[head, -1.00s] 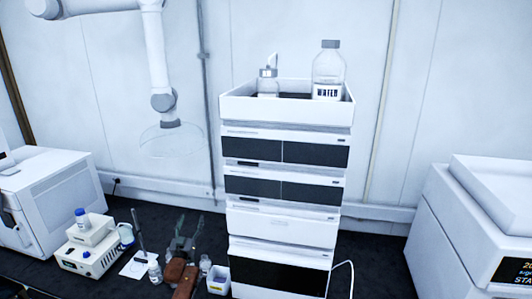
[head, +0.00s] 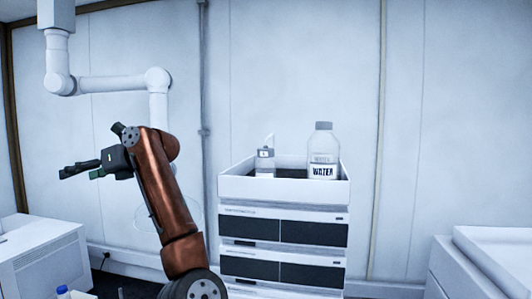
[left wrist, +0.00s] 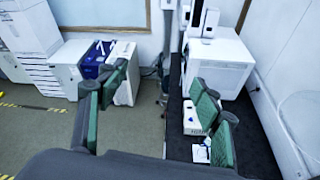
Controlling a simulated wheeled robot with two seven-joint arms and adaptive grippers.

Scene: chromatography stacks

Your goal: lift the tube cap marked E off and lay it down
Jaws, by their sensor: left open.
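A small bottle (head: 265,164) stands in the white tray on top of the stack, at its left. It has a pale cap (head: 266,150) with a short tube rising from it; its small mark is too small to read. My left gripper (head: 88,152) is raised in the air to the left of the stack, clear of the bottle and pointing left. In the left wrist view its green-padded fingers (left wrist: 158,98) are wide apart with nothing between them. The bottle is outside that view. My right gripper is not in view.
A larger bottle labelled WATER (head: 322,155) stands at the right in the same tray (head: 285,190). A white jointed extraction arm (head: 110,84) hangs behind my left arm. White instruments stand left (head: 40,255) and right (head: 490,255). The wall is close behind.

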